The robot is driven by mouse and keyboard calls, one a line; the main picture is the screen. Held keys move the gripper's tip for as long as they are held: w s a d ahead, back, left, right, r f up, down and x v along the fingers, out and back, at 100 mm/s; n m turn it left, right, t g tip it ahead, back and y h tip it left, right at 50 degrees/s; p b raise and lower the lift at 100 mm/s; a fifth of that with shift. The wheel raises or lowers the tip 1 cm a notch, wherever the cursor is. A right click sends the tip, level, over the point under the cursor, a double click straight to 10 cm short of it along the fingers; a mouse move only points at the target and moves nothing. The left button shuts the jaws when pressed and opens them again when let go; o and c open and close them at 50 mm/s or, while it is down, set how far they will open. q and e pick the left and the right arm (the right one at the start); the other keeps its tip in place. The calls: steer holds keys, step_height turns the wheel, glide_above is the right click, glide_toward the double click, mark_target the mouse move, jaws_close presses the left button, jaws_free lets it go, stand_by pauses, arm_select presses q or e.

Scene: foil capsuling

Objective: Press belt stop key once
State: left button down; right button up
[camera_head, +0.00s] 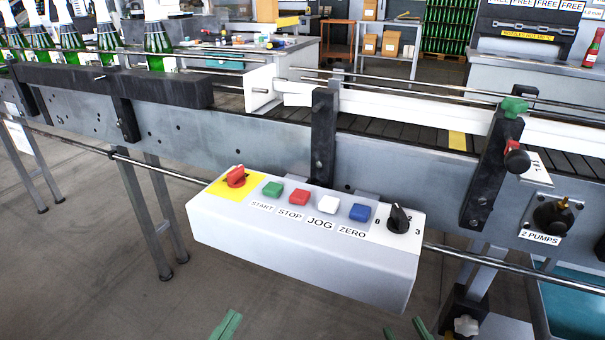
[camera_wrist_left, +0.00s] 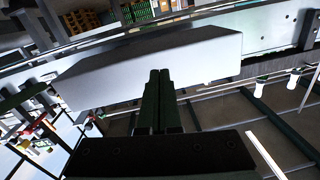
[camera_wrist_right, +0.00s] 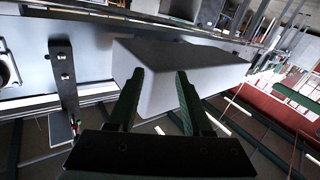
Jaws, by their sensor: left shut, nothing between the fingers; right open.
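The belt stop key is the red square button (camera_head: 299,197) above the word STOP on the white control box (camera_head: 300,262) in the head view. A green START button (camera_head: 272,189) sits to its left. My left gripper (camera_head: 227,325) shows at the bottom edge of the head view, below and in front of the box. In the left wrist view its fingers (camera_wrist_left: 158,75) are shut together and empty, in front of the box. My right gripper (camera_head: 405,327) is at the bottom edge, further right. In the right wrist view its fingers (camera_wrist_right: 160,76) are apart and empty, facing the box.
A metal rail (camera_head: 470,256) runs beside the box. Green bottles (camera_head: 158,42) stand on the conveyor at left.

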arm_select(q)
steer(key=shift+w+f, duration=0.1)
steer(key=shift+w, duration=0.2)
arm_select(e)
steer(key=shift+w, duration=0.3)
arm_select(q)
steer(key=shift+s, duration=0.1)
arm_select(e)
steer(key=shift+s, duration=0.1)
